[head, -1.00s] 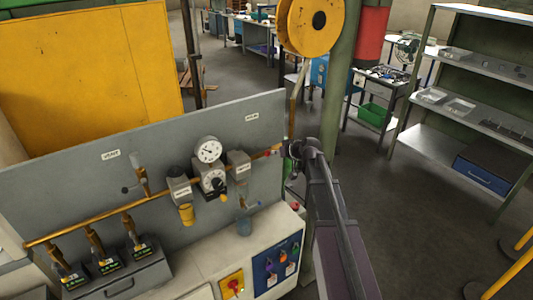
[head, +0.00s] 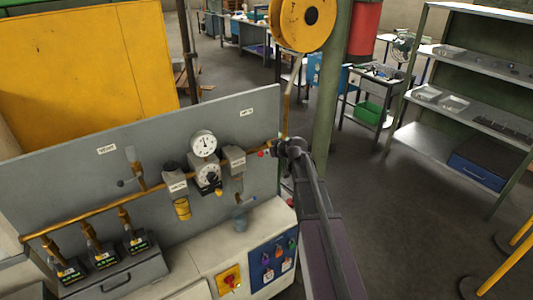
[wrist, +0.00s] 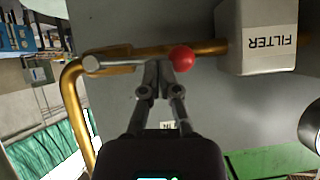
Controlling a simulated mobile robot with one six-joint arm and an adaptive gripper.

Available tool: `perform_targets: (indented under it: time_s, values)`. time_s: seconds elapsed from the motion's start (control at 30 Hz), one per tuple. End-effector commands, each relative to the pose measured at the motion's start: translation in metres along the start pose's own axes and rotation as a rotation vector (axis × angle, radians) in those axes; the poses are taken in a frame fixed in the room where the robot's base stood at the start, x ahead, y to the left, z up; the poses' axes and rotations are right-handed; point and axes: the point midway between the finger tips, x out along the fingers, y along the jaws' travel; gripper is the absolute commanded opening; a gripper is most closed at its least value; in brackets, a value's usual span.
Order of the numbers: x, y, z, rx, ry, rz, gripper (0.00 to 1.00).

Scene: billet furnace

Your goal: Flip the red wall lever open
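The red wall lever shows its round red knob (wrist: 181,58) in the wrist view, right beside my fingertips, in front of a brass pipe. Its bar seems to run left along the pipe towards a grey round end (wrist: 91,63), partly hidden behind my fingers. In the head view the red knob (head: 262,154) is small, at the right end of the pipe. My gripper (wrist: 157,68) has its fingers drawn together with almost no gap at the tips, just left of the knob. Whether the tips touch the bar cannot be told. In the head view my gripper (head: 277,149) is just right of the knob.
A box marked FILTER (wrist: 257,40) sits to the right of the knob in the wrist view. A gauge (head: 203,144) and other valves are on the grey panel (head: 80,180). A green post (head: 329,110) stands right of the panel. Open floor lies further right.

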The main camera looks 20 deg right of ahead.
Motion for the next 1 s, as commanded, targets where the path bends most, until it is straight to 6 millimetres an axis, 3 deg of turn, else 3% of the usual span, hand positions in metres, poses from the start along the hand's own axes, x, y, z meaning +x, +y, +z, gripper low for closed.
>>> perform_targets:
  time_s: [0.57,1.0]
  values:
    - [-0.005,0.006,-0.001,0.006,0.001,0.006,0.00]
    - [-0.024,0.003,-0.021,0.005,0.001,0.004,0.00]
